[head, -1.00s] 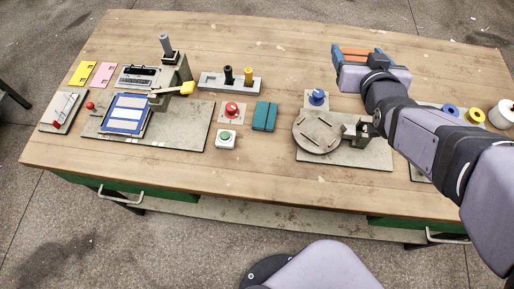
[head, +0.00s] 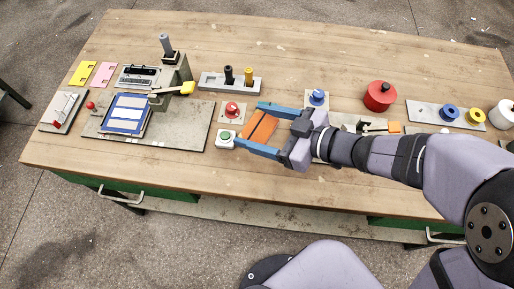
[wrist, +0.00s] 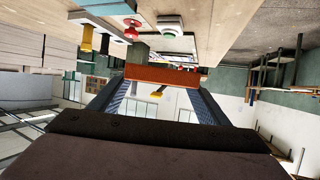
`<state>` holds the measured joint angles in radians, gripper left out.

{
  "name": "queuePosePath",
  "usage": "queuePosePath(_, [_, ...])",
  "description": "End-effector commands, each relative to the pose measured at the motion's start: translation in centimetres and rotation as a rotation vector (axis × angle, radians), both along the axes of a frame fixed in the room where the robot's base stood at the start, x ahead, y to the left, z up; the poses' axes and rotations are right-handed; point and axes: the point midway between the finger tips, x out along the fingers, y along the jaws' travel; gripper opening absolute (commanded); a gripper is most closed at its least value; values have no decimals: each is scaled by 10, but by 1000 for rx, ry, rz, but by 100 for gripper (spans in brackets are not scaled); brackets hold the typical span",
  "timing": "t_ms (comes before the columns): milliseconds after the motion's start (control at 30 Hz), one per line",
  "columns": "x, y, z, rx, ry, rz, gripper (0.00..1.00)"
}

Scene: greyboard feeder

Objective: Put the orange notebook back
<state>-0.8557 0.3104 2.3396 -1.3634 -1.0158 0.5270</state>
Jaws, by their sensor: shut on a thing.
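In the wrist view the notebook (wrist: 162,75) shows as an orange bar spanning the fingertips (wrist: 162,82). My gripper is shut on it, right of the red button and the green button. I cannot tell the height of the orange notebook above the table.
The red button (head: 232,110) and green button (head: 227,138) are close to the left of the fingers. A grey block with black and yellow pegs (head: 230,84) stands behind. A blue knob (head: 317,97) is close behind my gripper. A red canister (head: 380,95) stands right. The table's back middle is clear.

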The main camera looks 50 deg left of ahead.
Motion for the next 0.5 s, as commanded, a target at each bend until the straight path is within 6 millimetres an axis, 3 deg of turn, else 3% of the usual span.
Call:
queuePosePath(100, [-18,-11,-11,0,1,53,43])
queuePosePath(500, [-15,-10,-16,0,-2,-8,43])
